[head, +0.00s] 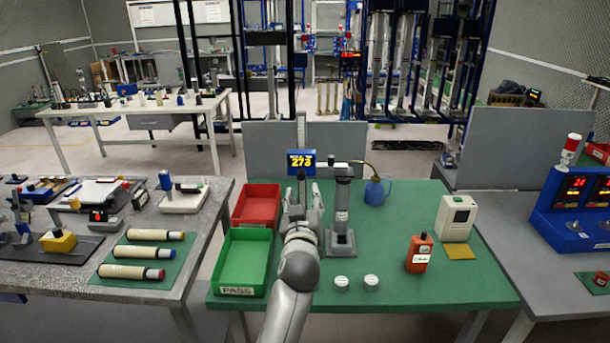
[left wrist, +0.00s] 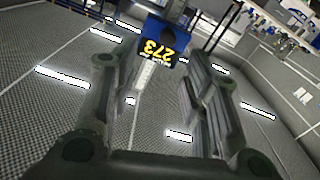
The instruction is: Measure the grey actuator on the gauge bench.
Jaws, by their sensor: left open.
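The grey actuator (head: 342,206) is an upright dark grey cylinder with a pale label. It stands on a grey base plate (head: 341,243) on the green-topped bench (head: 390,285). Just behind and left of it, a blue display (head: 301,162) on a pole reads 273. My left gripper (head: 303,192) is open, fingers pointing up and away, left of the actuator; the head view does not show clearly whether they touch. In the left wrist view my open fingers (left wrist: 160,100) have the blue display (left wrist: 152,45) and a pale scale strip between them, and no actuator shows. My right gripper is not in view.
A green tray (head: 222,262) marked PASS and a red tray (head: 238,205) stand left of my arm. A grey panel rises behind.

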